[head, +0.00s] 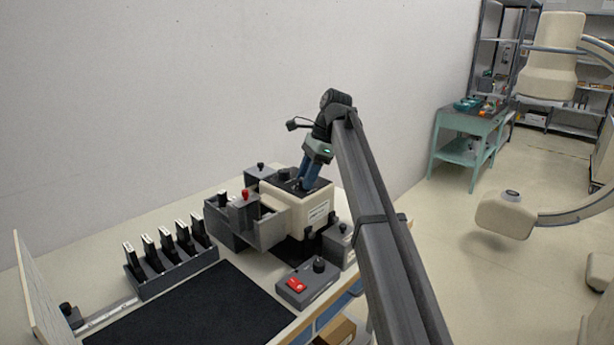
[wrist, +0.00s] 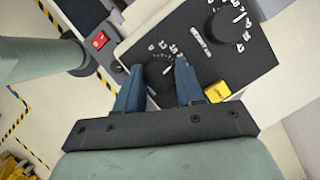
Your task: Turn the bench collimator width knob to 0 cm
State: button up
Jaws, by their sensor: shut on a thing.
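The cream bench unit (head: 292,215) with a black top panel stands on the bench. My gripper (head: 303,182) points down at this panel. In the wrist view its two blue fingers (wrist: 160,78) stand either side of a small black knob (wrist: 158,72) with a printed number scale around it, and they are shut on it. The knob is partly hidden by the fingers, and its exact reading is too small to tell. A second, larger black knob (wrist: 226,26) with a white pointer and its own scale sits to the right on the panel.
A red switch (wrist: 100,40) shows at upper left, on a grey control box (head: 306,284) with a black knob. A rack (head: 172,272) of several black pieces and a black mat (head: 205,310) lie left.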

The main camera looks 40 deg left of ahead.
dwell(0.3)
jog(key=o, duration=1)
jog(key=shift+o, duration=0.2)
jog(key=shift+m, duration=0.3)
jog(key=m, duration=0.2)
jog(key=m+t+y, duration=0.1)
jog(key=m, duration=0.2)
jog(key=shift+s+d+y, duration=0.15)
jog(key=shift+d+y, duration=0.05)
jog(key=shift+y, duration=0.1)
jog(key=shift+r+m+t, duration=0.3)
jog(key=v, duration=1.3)
jog(key=w+d+f+n, duration=0.1)
jog(key=w+d+f, duration=0.3)
jog(key=d+f, duration=0.3)
jog(key=w+d+f+n+t, duration=0.1)
jog(key=w+d+f, duration=0.4)
jog(key=f, duration=0.7)
jog(key=w+d+f+n, duration=0.1)
jog(key=w+d+f, duration=0.3)
jog(key=d+f, duration=0.5)
jog(key=shift+w+f+t, duration=0.2)
jog(key=shift+w+t, duration=0.05)
jog(key=shift+t, duration=0.05)
